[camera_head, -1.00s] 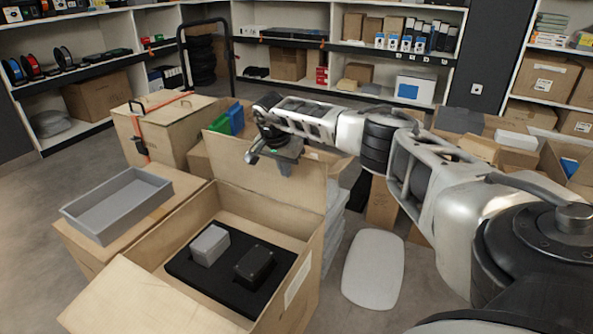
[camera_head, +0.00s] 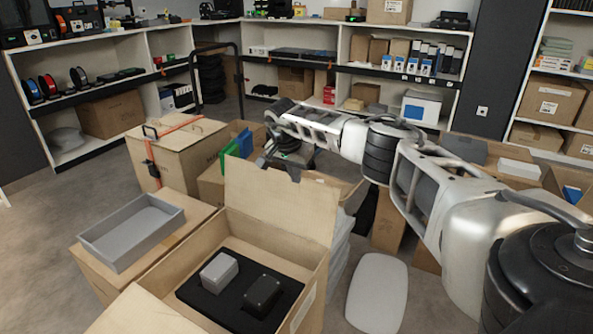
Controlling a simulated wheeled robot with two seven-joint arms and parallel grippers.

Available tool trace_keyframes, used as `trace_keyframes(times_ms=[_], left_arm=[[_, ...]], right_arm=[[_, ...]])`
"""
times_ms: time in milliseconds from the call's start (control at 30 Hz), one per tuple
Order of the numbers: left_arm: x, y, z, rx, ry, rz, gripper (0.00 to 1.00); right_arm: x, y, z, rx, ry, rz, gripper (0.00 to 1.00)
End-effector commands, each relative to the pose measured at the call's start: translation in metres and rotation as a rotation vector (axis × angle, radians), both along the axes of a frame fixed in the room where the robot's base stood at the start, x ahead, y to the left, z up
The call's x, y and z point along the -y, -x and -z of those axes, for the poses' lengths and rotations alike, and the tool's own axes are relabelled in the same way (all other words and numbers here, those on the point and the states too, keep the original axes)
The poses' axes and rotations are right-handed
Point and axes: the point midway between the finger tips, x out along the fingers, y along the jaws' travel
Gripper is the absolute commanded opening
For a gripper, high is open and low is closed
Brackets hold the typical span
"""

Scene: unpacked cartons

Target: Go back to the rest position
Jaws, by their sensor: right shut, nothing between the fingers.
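My right arm reaches in from the right side of the head view. Its gripper (camera_head: 281,166) is shut and empty, above and behind the raised flap of the open carton (camera_head: 318,262). The carton holds a black foam insert (camera_head: 239,292) with a light grey box (camera_head: 219,272) and a dark box (camera_head: 262,294) in it. The gripper is apart from both boxes. My left gripper is not in view.
A grey tray (camera_head: 131,238) lies on a closed carton left of the open one. Shelves (camera_head: 330,66) line the back. Bare floor shows at left (camera_head: 45,220).

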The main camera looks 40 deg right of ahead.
Motion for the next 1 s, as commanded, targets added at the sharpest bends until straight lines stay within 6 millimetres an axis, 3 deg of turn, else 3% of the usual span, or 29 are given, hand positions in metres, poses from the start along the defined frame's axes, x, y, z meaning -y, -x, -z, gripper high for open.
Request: trace_keyframes(times_ms=[33, 133, 767, 867, 1000], left_arm=[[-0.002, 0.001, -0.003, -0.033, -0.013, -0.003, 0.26], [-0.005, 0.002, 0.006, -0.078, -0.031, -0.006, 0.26], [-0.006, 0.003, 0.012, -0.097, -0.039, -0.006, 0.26], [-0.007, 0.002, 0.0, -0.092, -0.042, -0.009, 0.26], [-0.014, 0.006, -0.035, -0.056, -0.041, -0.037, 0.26]], right_arm=[[-0.001, 0.001, -0.012, -0.001, 0.0, 0.0, 0.0], [-0.002, 0.001, -0.017, -0.001, 0.0, 0.001, 0.0], [-0.003, 0.001, -0.017, -0.001, 0.0, 0.001, 0.0], [-0.003, 0.001, -0.028, 0.0, 0.0, 0.001, 0.0], [-0.003, 0.001, -0.056, 0.0, 0.0, 0.001, 0.0]])
